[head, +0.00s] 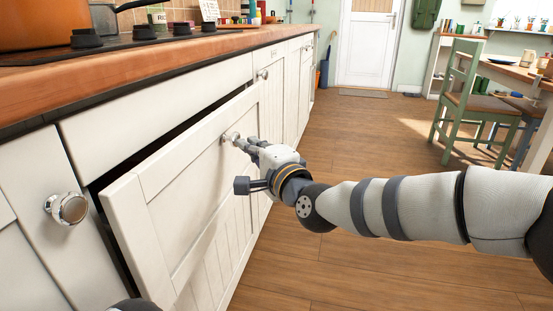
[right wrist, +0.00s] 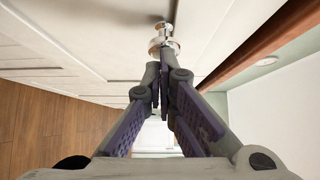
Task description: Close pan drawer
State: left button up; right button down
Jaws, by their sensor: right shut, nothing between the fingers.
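The pan drawer (head: 185,190) has a white panelled front and stands partly open, with a dark gap along its top and left edges. Its round metal knob (head: 228,137) is near the top of the front, and it also shows in the right wrist view (right wrist: 163,38). My right gripper (head: 236,142) is shut and empty, its fingertips right at the knob. I cannot tell whether they touch it. My left gripper is not in view.
A wooden worktop (head: 130,72) with a hob and an orange pot (head: 40,22) runs above the cabinets. Another knob (head: 67,208) sticks out at the left. A green chair (head: 480,95) stands by a table at the right. The wooden floor (head: 370,130) between is clear.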

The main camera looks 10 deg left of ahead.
aim_at(232, 144)
jog(key=a, duration=0.3)
jog(key=shift+a+b, duration=0.25)
jog(key=shift+b, duration=0.1)
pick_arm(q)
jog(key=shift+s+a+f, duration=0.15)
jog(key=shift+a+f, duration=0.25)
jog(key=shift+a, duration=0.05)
pick_arm(e)
jog(key=shift+a+r, duration=0.1)
jog(key=shift+s, duration=0.1)
